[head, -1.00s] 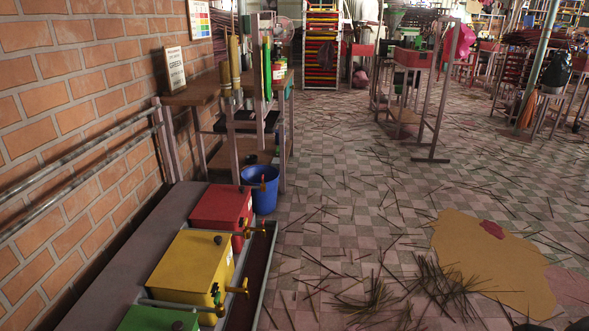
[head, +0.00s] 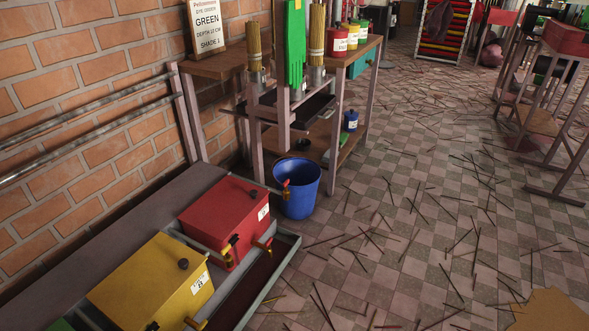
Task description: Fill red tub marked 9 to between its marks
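A red box-shaped tank (head: 222,222) with a white label and a yellow tap (head: 261,246) sits on the bench at lower left in the head view. I cannot read its label surely. A small red tub (head: 339,42) with a white label stands on the wooden table; its number is too small to read. Yellow tubs (head: 353,38) and a green tub stand beside it. My gripper is not in the frame.
A yellow tank (head: 150,282) sits in front of the red one, and a green tank edge (head: 60,325) shows at the corner. A blue bucket (head: 298,188) stands on the floor by the wooden table (head: 372,50). A sign reading GREEN (head: 207,25) leans at the wall. Sticks litter the tiled floor.

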